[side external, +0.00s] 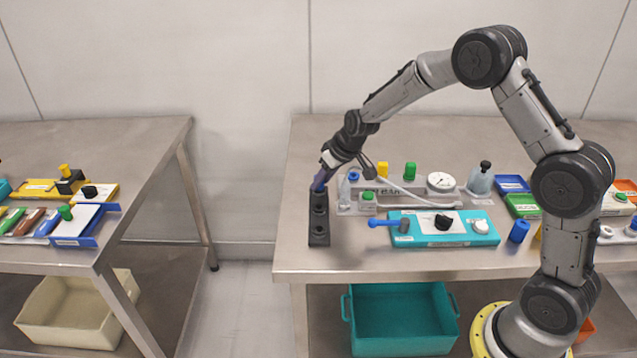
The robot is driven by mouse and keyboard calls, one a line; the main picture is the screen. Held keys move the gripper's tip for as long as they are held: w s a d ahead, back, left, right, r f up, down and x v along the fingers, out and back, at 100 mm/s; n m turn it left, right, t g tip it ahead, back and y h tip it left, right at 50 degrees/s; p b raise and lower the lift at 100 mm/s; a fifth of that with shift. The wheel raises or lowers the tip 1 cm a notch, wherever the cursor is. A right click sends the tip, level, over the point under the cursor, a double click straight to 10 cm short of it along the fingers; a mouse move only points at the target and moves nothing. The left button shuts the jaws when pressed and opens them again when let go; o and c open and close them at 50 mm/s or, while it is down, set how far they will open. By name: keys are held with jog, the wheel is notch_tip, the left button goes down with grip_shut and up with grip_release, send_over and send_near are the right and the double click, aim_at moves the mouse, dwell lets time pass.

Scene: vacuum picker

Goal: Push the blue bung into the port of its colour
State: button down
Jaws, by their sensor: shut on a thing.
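My gripper (325,172) is at the far end of a black block (319,226) with dark round holes. It is shut on a small blue piece, which I take to be the blue bung (319,184). The bung is low over or in the block's far hole; I cannot tell which, as the fingers hide part of it. To the right, a grey manifold (405,184) carries a blue piece (354,175), a yellow piece (383,169) and a green piece (409,171) along its back. Whether these are ports or plugs is too small to tell.
A round gauge (441,181) and clear flask (480,181) stand right of the manifold. A teal panel (446,236) with a blue lever (383,222) lies in front. A loose blue cylinder (519,231) stands farther right. The steel bench is clear left of the black block.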

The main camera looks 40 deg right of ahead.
jog(key=shift+r, duration=2.45)
jog(key=s+d+r, duration=0.4)
jog(key=d+r, duration=0.1)
jog(key=d, duration=0.3)
jog(key=f, duration=0.4)
jog(key=shift+s+d, duration=0.15)
jog(key=shift+d, duration=0.1)
jog(key=shift+f, duration=0.8)
